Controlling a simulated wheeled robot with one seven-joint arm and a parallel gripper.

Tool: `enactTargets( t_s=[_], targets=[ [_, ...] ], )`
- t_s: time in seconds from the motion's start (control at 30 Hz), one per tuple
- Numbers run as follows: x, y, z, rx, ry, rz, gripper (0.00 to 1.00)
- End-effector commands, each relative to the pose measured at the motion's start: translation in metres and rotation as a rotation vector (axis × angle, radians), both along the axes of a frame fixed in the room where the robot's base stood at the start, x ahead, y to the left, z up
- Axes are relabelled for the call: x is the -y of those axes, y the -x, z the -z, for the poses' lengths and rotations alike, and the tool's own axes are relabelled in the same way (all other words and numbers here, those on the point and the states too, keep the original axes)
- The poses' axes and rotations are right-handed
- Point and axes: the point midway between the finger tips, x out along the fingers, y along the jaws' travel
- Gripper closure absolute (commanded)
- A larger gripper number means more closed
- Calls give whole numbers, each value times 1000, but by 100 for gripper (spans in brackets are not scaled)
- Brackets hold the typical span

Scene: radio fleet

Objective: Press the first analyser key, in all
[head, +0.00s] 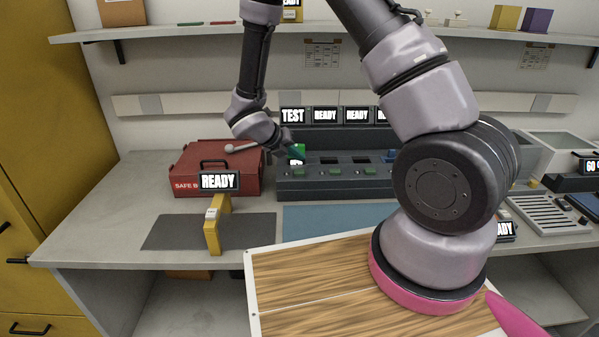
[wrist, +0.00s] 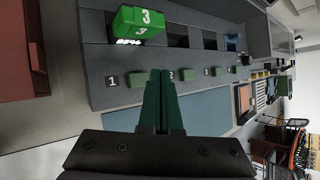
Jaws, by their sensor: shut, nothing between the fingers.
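The grey analyser rack (head: 320,190) stands on the bench, with several bays and small green keys along its front. In the wrist view the first key (wrist: 136,80) is green, right of the label 1. A green block marked 3 (wrist: 138,20) sits in the bay above it; it also shows in the head view (head: 298,149). My gripper (wrist: 161,75) is shut and empty. Its fingertips show between the first key and the label 2; I cannot tell their height above the panel. In the head view my gripper is by the rack's left end, its tips hard to make out.
Displays (head: 293,115) above the rack read TEST on the left, then READY. A red box (head: 190,165) stands left of the rack. A blue mat (head: 330,220) lies clear before the rack.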

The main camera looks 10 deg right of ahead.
Motion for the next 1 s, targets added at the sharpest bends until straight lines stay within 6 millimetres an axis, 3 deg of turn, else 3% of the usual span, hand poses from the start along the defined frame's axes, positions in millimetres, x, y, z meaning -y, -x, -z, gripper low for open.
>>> enactTargets(
  t_s=[0.3,1.0],
  targets=[
    [0,0,-27,1,-1,1,100],
    [2,0,-32,10,-9,18,100]
  ],
)
